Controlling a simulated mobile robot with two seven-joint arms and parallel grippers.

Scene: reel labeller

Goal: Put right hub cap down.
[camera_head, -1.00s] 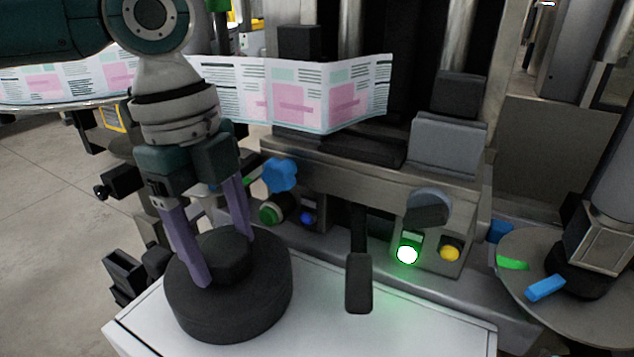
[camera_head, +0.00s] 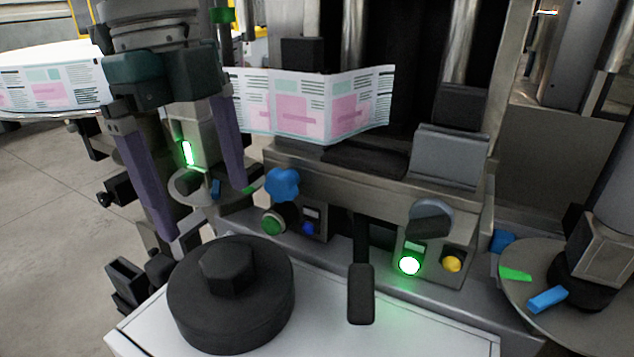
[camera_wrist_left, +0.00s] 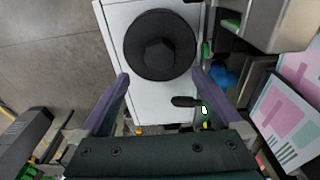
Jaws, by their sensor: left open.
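The right hub cap (camera_head: 232,305) is a black round disc with a raised hexagonal knob. It rests flat on the white tabletop (camera_head: 430,338) at the lower left in the head view. In the left wrist view the hub cap (camera_wrist_left: 160,62) lies beyond my fingertips, apart from them. My left gripper (camera_head: 204,212) is open and empty, above and behind the hub cap, with a purple finger to each side. In the left wrist view the left gripper (camera_wrist_left: 158,82) shows both fingers spread wide. My right gripper is not in view.
A black lever (camera_head: 361,290) hangs over the white top right of the hub cap. Behind stands a grey machine panel with a lit green button (camera_head: 409,265), a yellow button (camera_head: 452,263) and a blue knob (camera_head: 282,184). A printed label web (camera_head: 310,105) runs above. A round disc (camera_head: 530,290) stands at right.

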